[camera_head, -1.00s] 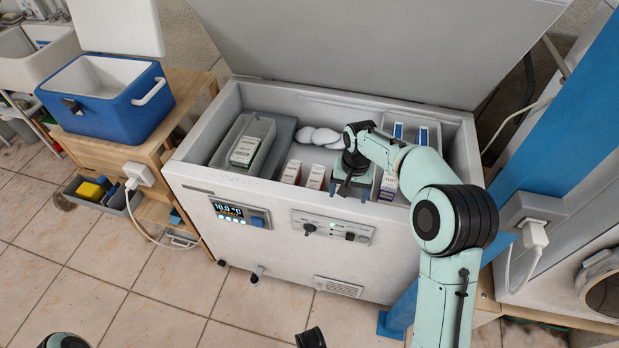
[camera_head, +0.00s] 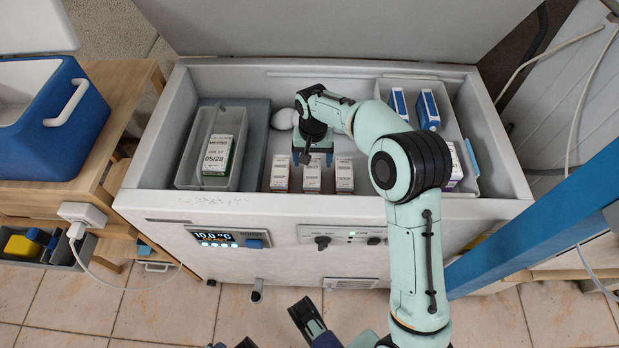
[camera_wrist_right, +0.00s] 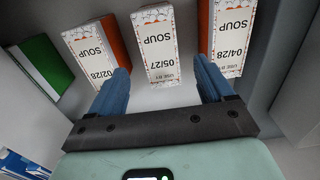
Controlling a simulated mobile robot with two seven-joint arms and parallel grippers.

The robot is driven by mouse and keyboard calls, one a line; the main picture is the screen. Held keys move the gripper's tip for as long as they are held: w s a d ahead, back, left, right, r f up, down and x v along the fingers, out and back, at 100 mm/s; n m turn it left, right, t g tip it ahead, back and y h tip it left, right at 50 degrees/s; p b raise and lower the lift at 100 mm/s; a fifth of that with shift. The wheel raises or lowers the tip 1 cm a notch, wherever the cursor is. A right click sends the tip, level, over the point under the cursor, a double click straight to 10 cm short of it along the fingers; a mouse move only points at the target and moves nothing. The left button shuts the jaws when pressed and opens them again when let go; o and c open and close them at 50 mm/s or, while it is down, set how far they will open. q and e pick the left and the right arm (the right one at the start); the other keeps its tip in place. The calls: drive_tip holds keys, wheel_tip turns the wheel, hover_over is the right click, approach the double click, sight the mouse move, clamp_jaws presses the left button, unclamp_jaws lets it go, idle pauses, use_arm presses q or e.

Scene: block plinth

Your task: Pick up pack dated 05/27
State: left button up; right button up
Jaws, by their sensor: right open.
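Three white soup packs stand in a row at the freezer's front wall. The middle one reads 05/27 in the right wrist view (camera_wrist_right: 160,45); it also shows in the head view (camera_head: 312,180). The 02/28 pack (camera_wrist_right: 88,52) and the 04/28 pack (camera_wrist_right: 231,38) stand on either side of it. My right gripper (camera_wrist_right: 162,68) is open and empty, its blue fingers apart on either side of the 05/27 pack's near end. In the head view my right gripper (camera_head: 314,157) is above this row. A dark part, seemingly my left gripper (camera_head: 308,320), is at the bottom edge; its jaws are unclear.
The open chest freezer (camera_head: 165,115) has a grey bin holding a green-and-white pack (camera_head: 217,157) on the left. A right bin (camera_head: 447,97) holds blue-and-white packs (camera_head: 428,110). A purple-and-white pack (camera_head: 454,165) stands at right. A blue cooler (camera_head: 50,125) is outside at left.

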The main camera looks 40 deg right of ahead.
sight(312, 171)
wheel_tip(312, 171, down, 3)
drive_tip(key=shift+f+b, duration=0.2)
drive_tip(key=shift+b, duration=0.1)
drive_tip(key=shift+f, duration=0.35)
wheel_tip(312, 171, down, 4)
drive_tip(key=shift+f+b, duration=0.1)
drive_tip(key=shift+b, duration=0.8)
use_arm(q)
drive_tip(key=shift+g, duration=0.3)
drive_tip(key=f, duration=0.1)
drive_tip(key=s+a+f, duration=0.1)
drive_tip(key=f, duration=0.2)
drive_tip(key=shift+s+a, duration=0.15)
drive_tip(key=shift+s, duration=0.1)
use_arm(e)
drive_tip(key=c, duration=1.3)
